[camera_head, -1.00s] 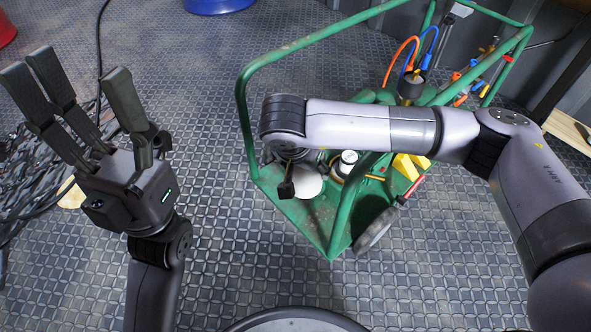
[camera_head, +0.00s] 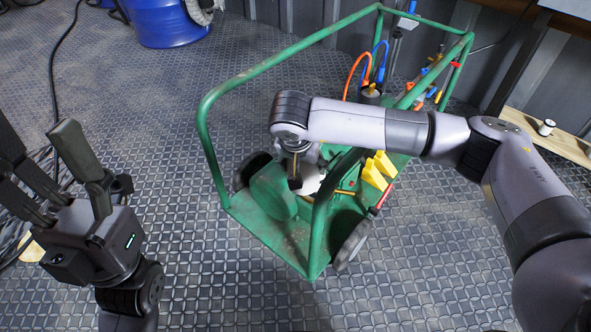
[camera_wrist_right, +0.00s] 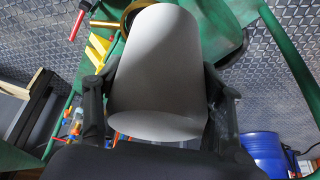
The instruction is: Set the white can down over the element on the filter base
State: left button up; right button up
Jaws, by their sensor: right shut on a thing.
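The white can (camera_wrist_right: 158,75) fills the middle of the right wrist view, between the fingers of my right gripper (camera_wrist_right: 160,105), which is shut on it. In the head view a small white part of the can (camera_head: 311,180) shows below my right gripper (camera_head: 297,178), over the green cart. A brass-coloured ring (camera_wrist_right: 133,14), perhaps part of the filter base, shows partly behind the can in the wrist view. I cannot make out the element; the can and my right arm hide that area. My left gripper (camera_head: 52,190) is open and empty, away from the cart at the left.
The green cart frame (camera_head: 207,140) has rails around the work area. A green round part (camera_head: 276,192) stands on its deck, and yellow blocks (camera_head: 378,170) sit right of my gripper. Orange and blue hoses (camera_head: 359,72) rise behind. A blue drum (camera_head: 165,22) stands at the back left.

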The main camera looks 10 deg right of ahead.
jog(key=shift+w+d+r+b, duration=0.1)
jog(key=shift+w+d+b, duration=0.1)
jog(key=shift+w+d, duration=0.9)
jog(key=shift+w+d+b, duration=0.15)
jog(key=shift+w+d, duration=0.6)
jog(key=shift+d, duration=0.55)
